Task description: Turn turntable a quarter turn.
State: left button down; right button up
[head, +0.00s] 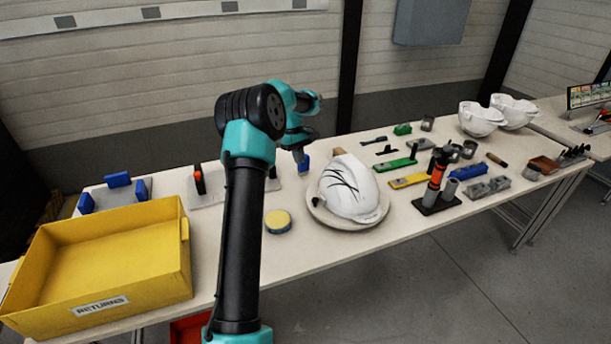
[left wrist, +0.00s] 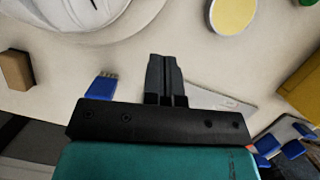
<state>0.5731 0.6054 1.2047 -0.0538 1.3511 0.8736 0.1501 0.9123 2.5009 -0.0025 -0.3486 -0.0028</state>
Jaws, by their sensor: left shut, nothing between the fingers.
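The turntable (head: 333,221) is a round pale disc on the table, with a small black knob (head: 316,202) at its left edge. A white helmet shell (head: 349,187) with black line marks sits on it. My left gripper (head: 299,156) is shut and empty, behind and left of the turntable and apart from it. In the left wrist view my shut fingers (left wrist: 164,75) point toward bare table, with part of the turntable (left wrist: 128,27) at the upper left. My right gripper is not in view.
A blue brush (left wrist: 101,87) lies close to my left gripper. A round yellow-topped tin (head: 278,221) stands left of the turntable. A yellow returns bin (head: 100,262) is at the left. Tools and parts crowd the table to the right, with two white shells (head: 480,119) farther back.

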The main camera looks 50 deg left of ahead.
pick_arm(q)
send_near(314, 205)
jog(key=w+a+f, duration=0.1)
jog(key=a+f, duration=0.2)
jog(key=a, duration=0.1)
jog(key=d, duration=0.1)
jog(key=d+f, duration=0.1)
jog(key=shift+s+d+f, duration=0.15)
jog(key=shift+d+f, duration=0.1)
jog(key=shift+d, duration=0.1)
jog(key=shift+s+d+f, duration=0.1)
jog(key=shift+d, duration=0.5)
jog(key=shift+s, duration=0.1)
jog(key=shift+d, duration=0.3)
